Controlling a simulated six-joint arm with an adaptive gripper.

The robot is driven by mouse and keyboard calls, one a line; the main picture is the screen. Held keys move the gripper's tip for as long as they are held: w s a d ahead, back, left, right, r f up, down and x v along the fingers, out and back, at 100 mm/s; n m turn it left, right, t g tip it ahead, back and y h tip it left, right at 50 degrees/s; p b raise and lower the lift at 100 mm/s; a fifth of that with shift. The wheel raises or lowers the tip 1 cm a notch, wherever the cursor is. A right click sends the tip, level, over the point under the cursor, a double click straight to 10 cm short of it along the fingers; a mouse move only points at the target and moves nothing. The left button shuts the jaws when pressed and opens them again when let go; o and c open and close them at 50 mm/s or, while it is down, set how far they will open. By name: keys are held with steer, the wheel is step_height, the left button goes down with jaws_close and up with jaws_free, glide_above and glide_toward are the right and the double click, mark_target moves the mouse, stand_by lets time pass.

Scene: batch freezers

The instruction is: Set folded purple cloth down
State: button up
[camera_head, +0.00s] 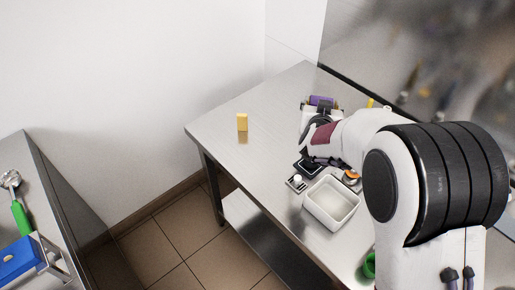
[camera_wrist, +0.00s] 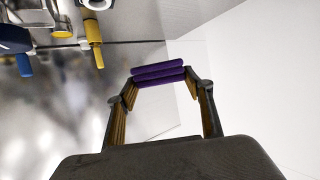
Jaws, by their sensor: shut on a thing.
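The folded purple cloth (camera_wrist: 158,73) is a layered bundle between my gripper's two fingertips in the wrist view. My gripper (camera_wrist: 158,82) is shut on it, with one finger at each end of the cloth. In the head view the cloth (camera_head: 321,101) shows as a small purple patch at the far end of my arm, over the back part of the steel table (camera_head: 222,128). My gripper (camera_head: 320,107) is partly hidden there by my own wrist. I cannot tell whether the cloth touches the table.
A white bin (camera_head: 331,203), a small dark tray (camera_head: 307,168) and a green item (camera_head: 370,265) are nearer the front. A glossy wall with hanging tools is at right.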

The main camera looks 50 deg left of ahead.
steer(key=s+a+n+g+y, duration=0.2)
steer(key=s+a, duration=0.9)
steer(key=s, duration=0.4)
glide_above(257, 153)
steer(key=shift+f, duration=2.95)
steer(key=shift+f, duration=3.15)
steer(key=shift+f, duration=0.1)
steer(key=shift+f, duration=1.8)
steer(key=shift+f, duration=0.1)
steer(key=o, duration=1.1)
